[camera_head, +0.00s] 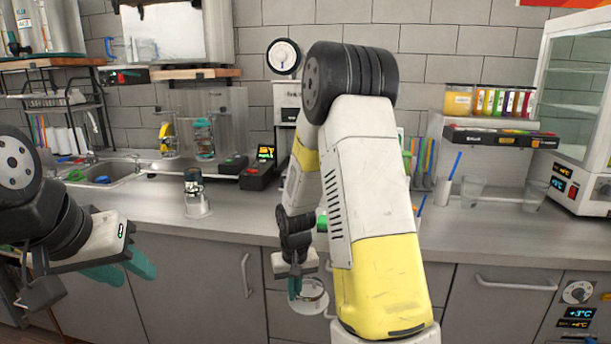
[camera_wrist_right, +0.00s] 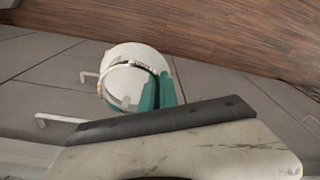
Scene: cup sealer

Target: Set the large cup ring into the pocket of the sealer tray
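My right gripper (camera_head: 296,288) is low in front of the cabinet doors, below the counter edge. The ring is clear of the counter. My left gripper (camera_head: 122,271) is at the lower left, in front of the cabinets, its teal fingers apart and empty. A white machine (camera_head: 287,95), perhaps the sealer, stands behind my right arm, which hides most of it. I cannot make out the tray or its pocket.
A sink (camera_head: 105,172) and a black device with a lit display (camera_head: 262,170) stand further back. Clear cups (camera_head: 472,190) and a glass cabinet (camera_head: 575,110) are at the right.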

